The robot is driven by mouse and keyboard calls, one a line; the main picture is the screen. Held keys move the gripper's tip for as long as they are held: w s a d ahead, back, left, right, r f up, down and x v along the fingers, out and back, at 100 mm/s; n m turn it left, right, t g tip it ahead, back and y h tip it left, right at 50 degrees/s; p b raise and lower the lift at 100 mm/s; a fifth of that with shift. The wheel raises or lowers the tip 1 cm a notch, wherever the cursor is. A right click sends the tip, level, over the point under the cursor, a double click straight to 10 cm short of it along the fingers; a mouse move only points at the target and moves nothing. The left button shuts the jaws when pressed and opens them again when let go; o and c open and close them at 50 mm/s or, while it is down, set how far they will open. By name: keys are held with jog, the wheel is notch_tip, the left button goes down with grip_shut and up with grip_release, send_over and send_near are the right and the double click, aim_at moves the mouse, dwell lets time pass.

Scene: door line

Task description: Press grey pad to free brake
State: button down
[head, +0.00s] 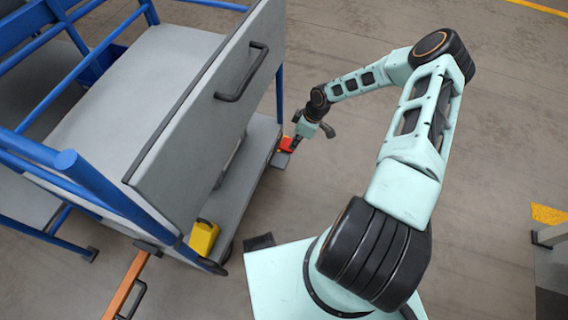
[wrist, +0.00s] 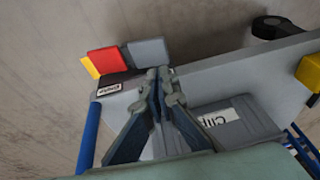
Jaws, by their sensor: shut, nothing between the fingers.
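The grey pad (wrist: 150,52) sits beside a red pad (wrist: 106,62) with a yellow end, at the edge of the cart's low deck. In the head view the red pad (head: 286,143) shows at the deck's far right corner, with the grey pad (head: 280,159) just below it. My gripper (wrist: 160,72) is shut and empty. Its fingertips lie just below the grey pad in the wrist view; I cannot tell whether they touch it. In the head view my gripper (head: 294,145) is small and close beside the red and grey pads.
The cart has a blue tube frame (head: 110,185) and an upright grey panel (head: 200,120) with a black handle (head: 243,72). A yellow block (head: 203,238) stands on the deck's near end. An orange bar (head: 124,287) is at lower left.

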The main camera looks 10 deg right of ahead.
aim_at(283, 167)
jog(key=b+x, duration=0.1)
jog(key=x, duration=0.3)
jog(key=b+x, duration=0.2)
jog(key=x, duration=0.2)
jog(key=b+x, duration=0.1)
jog(key=x, duration=0.4)
jog(key=shift+s+d+f, duration=0.15)
jog(key=shift+s, duration=0.2)
jog(key=shift+s+f+b, duration=0.1)
jog(key=shift+f+b, duration=0.2)
jog(key=shift+f, duration=0.1)
